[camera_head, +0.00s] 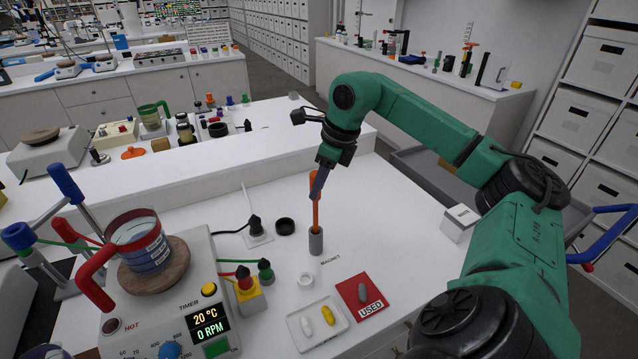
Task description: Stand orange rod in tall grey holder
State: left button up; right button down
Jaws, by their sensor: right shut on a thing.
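My right gripper (320,183) comes down from above, shut on the upper part of the orange rod (316,212). The rod is close to upright. Its lower end meets the mouth of the tall grey holder (316,242), a small cylinder standing on the white bench. Whether the end is inside the holder or just above its rim, I cannot tell. My left gripper is not in view.
A hotplate stirrer (165,300) with a beaker (142,245) stands at left. A black-plugged socket (255,235) is left of the holder.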

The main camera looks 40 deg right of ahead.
jog(key=c, duration=0.6)
grip_release()
jog(key=p+v, duration=0.4)
jog(key=v, duration=1)
jog(key=shift+s+d+r, duration=0.1)
jog(key=shift+r, duration=0.1)
